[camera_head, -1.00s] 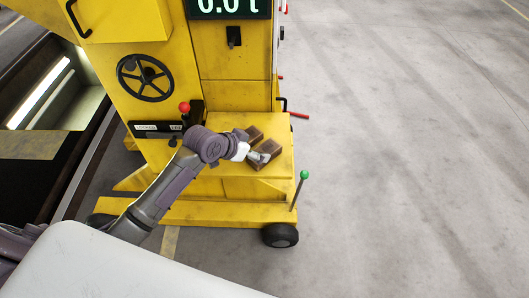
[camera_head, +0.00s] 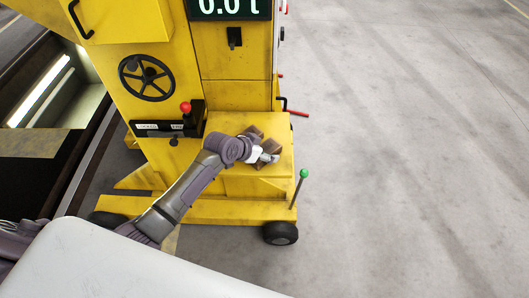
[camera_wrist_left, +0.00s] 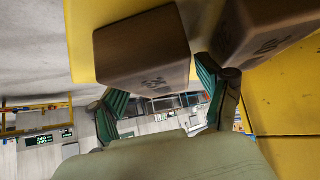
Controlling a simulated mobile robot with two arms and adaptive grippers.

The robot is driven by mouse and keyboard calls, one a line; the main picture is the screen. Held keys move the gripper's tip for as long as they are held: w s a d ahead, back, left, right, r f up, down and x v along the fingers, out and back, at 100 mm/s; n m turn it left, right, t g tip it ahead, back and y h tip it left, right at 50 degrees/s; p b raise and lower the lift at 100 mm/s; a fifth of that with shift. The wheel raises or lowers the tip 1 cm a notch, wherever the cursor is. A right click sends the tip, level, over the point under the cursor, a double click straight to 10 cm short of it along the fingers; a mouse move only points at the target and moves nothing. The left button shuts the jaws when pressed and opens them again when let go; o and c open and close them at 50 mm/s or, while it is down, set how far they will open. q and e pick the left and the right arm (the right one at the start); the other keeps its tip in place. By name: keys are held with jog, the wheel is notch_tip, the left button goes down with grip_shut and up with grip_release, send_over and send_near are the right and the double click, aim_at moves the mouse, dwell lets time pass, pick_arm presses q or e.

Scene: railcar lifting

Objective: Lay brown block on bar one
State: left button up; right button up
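Two brown blocks lie on the yellow ledge of the lifting jack: a rear one (camera_head: 254,132) and a front one (camera_head: 272,147). My left gripper (camera_head: 267,157) is at the front block and partly covers it. In the left wrist view, one brown block (camera_wrist_left: 143,50) is just beyond the two green-padded fingers (camera_wrist_left: 160,92), and the other block (camera_wrist_left: 262,28) is to its right. The fingers are spread wide, and no grip on a block shows. My right gripper is not in view. I cannot pick out bar one in these frames.
The yellow jack (camera_head: 230,105) has a handwheel (camera_head: 147,78), a red-knobbed lever (camera_head: 186,107) and a display reading 0.0 t (camera_head: 229,8). A green-knobbed lever (camera_head: 304,173) stands at the ledge's right front. A dark pit lies at left. The grey floor at right is mostly clear.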

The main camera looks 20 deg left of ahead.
pick_arm(q)
jog(key=c, duration=1.1)
